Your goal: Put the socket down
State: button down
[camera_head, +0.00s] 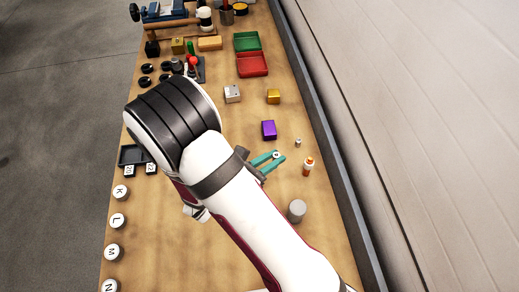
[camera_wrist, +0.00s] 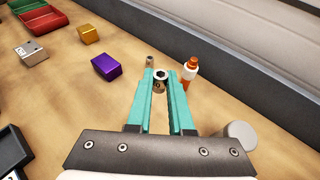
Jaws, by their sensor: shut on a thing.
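The socket (camera_wrist: 158,84) is a small metal cylinder with a dark hole in its top and a small mark on its side. It sits between the teal fingertips of my gripper (camera_wrist: 161,80), which is shut on it. In the head view the socket (camera_head: 276,155) shows as a light round spot at the tips of my gripper (camera_head: 275,157). I cannot tell whether the held socket touches the table.
An orange and white bottle (camera_head: 308,167) stands right of the fingers. A grey cylinder (camera_head: 297,210) stands nearer. A purple block (camera_head: 269,130), a yellow block (camera_head: 273,96) and a silver block (camera_head: 232,94) lie beyond. Red (camera_head: 252,64) and green (camera_head: 247,42) trays are farther back.

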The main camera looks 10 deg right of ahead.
jog(key=w+a+n+t+y, duration=0.1)
jog(key=w+a, duration=0.1)
jog(key=w, duration=0.1)
jog(key=w+a+f+n+t+y, duration=0.1)
jog(key=w, duration=0.3)
jog(key=w+a+n+t+y, duration=0.1)
jog(key=w+a, duration=0.1)
jog(key=w, duration=0.2)
jog(key=shift+w+a+f+n, duration=0.1)
jog(key=shift+a+f+n, duration=0.2)
jog(key=shift+f, duration=0.1)
jog(key=w+a+n+t+y, duration=0.2)
jog(key=w+a+n+y, duration=0.15)
jog(key=w, duration=0.55)
jog(key=shift+n+y, duration=0.25)
jog(key=shift+y, duration=0.2)
jog(key=f, duration=0.4)
jog(key=w+a+f, duration=0.1)
jog(key=f, duration=0.1)
jog(key=shift+f, duration=0.65)
jog(key=c, duration=0.8)
grip_release()
jog(key=shift+f, duration=0.1)
